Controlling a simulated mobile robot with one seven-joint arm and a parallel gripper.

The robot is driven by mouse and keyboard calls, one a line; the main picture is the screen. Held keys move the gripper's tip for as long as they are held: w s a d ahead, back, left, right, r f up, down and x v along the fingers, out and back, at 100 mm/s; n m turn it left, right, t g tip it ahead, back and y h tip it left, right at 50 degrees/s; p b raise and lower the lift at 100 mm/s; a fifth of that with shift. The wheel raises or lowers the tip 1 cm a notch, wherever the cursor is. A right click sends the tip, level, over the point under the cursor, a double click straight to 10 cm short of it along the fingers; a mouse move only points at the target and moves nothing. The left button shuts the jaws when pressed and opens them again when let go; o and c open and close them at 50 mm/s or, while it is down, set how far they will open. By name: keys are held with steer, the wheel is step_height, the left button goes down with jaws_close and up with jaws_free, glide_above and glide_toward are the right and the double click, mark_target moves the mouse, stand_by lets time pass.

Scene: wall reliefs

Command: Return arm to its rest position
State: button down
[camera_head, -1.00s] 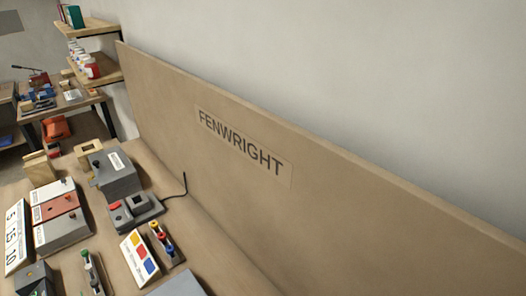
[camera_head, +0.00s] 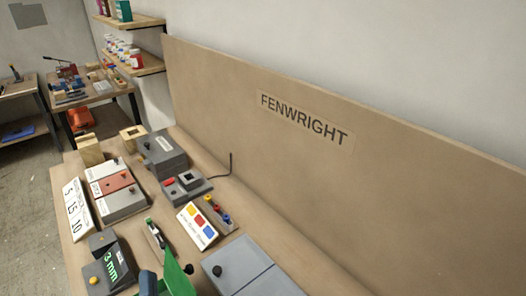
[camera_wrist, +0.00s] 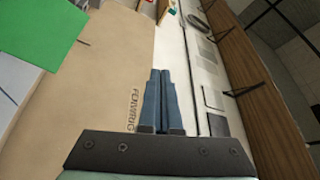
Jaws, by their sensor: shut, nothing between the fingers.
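My gripper (camera_wrist: 161,72) shows in the wrist view with its two dark blue fingers together and nothing between them. It is clear of the things on the bench. The tan back panel with the FENWRIGHT label (camera_head: 305,120) stands behind the workbench (camera_head: 265,222) in the head view. The label also shows sideways, partly hidden by a finger, in the wrist view (camera_wrist: 134,110). In the head view, a blue-grey part at the bottom edge may belong to my arm; I cannot tell.
Grey boxes (camera_head: 163,152), a number board (camera_head: 77,208), a 3 mm device (camera_head: 110,265), a colour-patch card (camera_head: 197,225) and a grey case (camera_head: 240,268) crowd the bench. A green piece (camera_head: 178,280) stands at the bottom edge. Shelves (camera_head: 135,62) hang at the back left. Floor shows at left.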

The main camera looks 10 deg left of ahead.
steer(key=w+d+r+n+t+b, duration=0.15)
steer(key=w+d+r+n, duration=0.3)
steer(key=r, duration=0.65)
steer(key=w+d+r+n+t, duration=0.3)
steer(key=w+d+r, duration=0.15)
steer(key=r, duration=0.55)
steer(key=s+d+r+t+h, duration=0.1)
steer(key=d+r+t+h, duration=0.1)
steer(key=d+r+h, duration=0.3)
steer(key=s+d+r+t+h+b, duration=0.1)
steer(key=d+r+t+h, duration=0.2)
steer(key=d+r, duration=0.4)
step_height(320, 180, up, 5)
steer(key=shift+s+d+h, duration=0.3)
steer(key=shift+d+h, duration=0.05)
steer(key=shift+h, duration=0.55)
steer(key=shift+s+a, duration=0.1)
